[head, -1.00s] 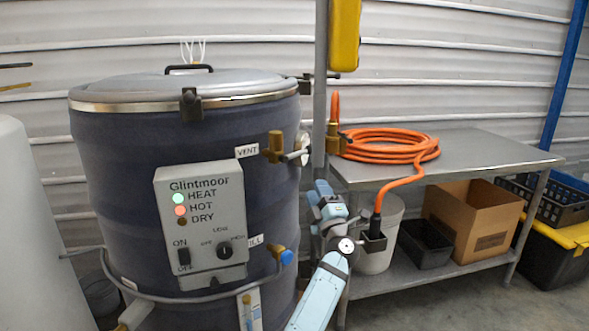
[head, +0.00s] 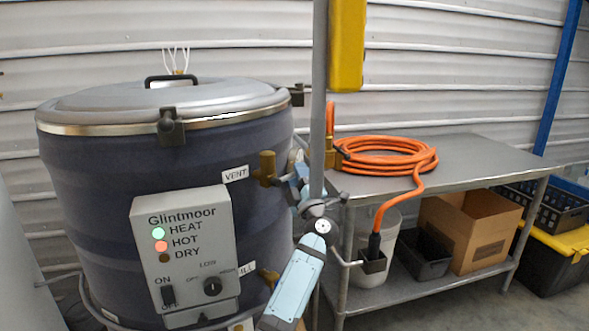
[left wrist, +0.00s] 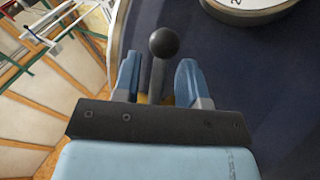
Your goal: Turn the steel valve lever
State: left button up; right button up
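The steel valve lever (left wrist: 156,78) is a grey rod with a dark ball knob, seen in the left wrist view. It stands between the two fingers of my left gripper (left wrist: 158,65), with a gap showing on each side. In the head view, my left gripper (head: 298,182) is up beside the brass valve (head: 265,168) labelled VENT on the dark drum. It hides the lever there. The gripper is open around the lever. My right gripper is not in view.
A white dial gauge (left wrist: 252,8) is close by at the top of the left wrist view. A grey upright post (head: 319,95) stands just right of the valve. A steel table (head: 470,155) with a coiled orange hose (head: 385,155) stands to the right.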

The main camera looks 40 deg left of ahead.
pick_arm(q)
jog(key=shift+w+a+r, duration=0.15)
jog(key=shift+a+r, duration=0.1)
grip_shut()
